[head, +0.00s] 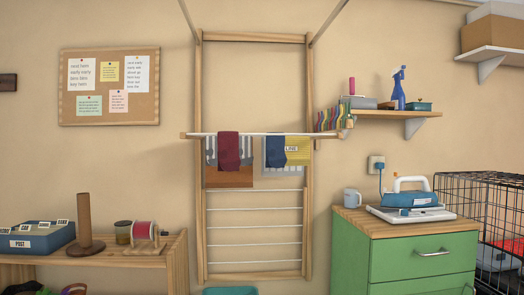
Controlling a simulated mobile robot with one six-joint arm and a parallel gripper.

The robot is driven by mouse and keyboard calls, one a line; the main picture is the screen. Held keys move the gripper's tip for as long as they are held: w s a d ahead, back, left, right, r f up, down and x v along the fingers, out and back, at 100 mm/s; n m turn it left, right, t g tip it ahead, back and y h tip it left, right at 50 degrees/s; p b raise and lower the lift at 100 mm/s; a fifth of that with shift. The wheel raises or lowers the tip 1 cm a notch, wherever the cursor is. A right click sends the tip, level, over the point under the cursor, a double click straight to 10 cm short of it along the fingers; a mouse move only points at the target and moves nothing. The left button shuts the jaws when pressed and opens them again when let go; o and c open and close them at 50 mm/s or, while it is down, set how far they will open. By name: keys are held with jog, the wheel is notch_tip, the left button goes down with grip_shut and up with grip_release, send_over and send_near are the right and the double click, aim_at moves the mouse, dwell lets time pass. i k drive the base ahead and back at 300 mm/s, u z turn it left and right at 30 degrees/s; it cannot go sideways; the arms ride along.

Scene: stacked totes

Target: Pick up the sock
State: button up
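A wooden wall rack (201,225) has a rail (315,136) with cloths hung over it. A dark red cloth (228,150) hangs on its left part, and a navy blue cloth (275,152) on its right part. Either could be a sock; I cannot tell for sure from their shape. Behind the red one are a striped grey cloth and a brown piece (229,178). Behind the navy one is a yellow piece (299,152) with lettering. My gripper is not in view.
A wooden shelf (385,114) holds a blue spray bottle (399,88). Below right, a green cabinet (420,265) bears a mug (352,197) and an iron (411,198) beside a wire cage (480,192). A bench (176,262) at left holds spools and a post. A teal container (230,291) shows below.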

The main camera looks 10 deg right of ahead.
aim_at(276, 156)
jog(key=i, duration=1)
jog(key=z, duration=0.05)
